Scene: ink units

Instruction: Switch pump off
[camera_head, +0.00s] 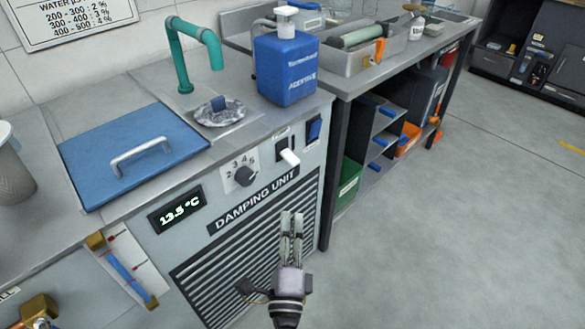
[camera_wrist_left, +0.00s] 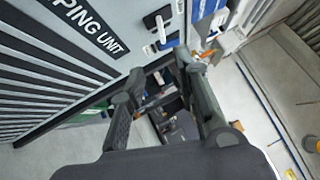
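The damping unit's front panel (camera_head: 222,160) carries a white lever (camera_head: 290,157) on a dark switch plate and a blue rocker switch (camera_head: 314,128) to its right. The small labels above them are too small to read, so I cannot tell which is the pump's. The lever also shows in the left wrist view (camera_wrist_left: 161,29). My left gripper (camera_head: 291,216) is in front of the vent grille, below the lever and apart from it. In the left wrist view its fingers (camera_wrist_left: 162,78) stand apart with nothing between them. My right gripper is in neither view.
A numbered dial (camera_head: 245,176) and a 13.5 °C display (camera_head: 176,209) are left of the switches. A blue jug (camera_head: 286,68), a green tap (camera_head: 183,55) and a blue lid (camera_head: 110,170) are on top. Open floor lies to the right.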

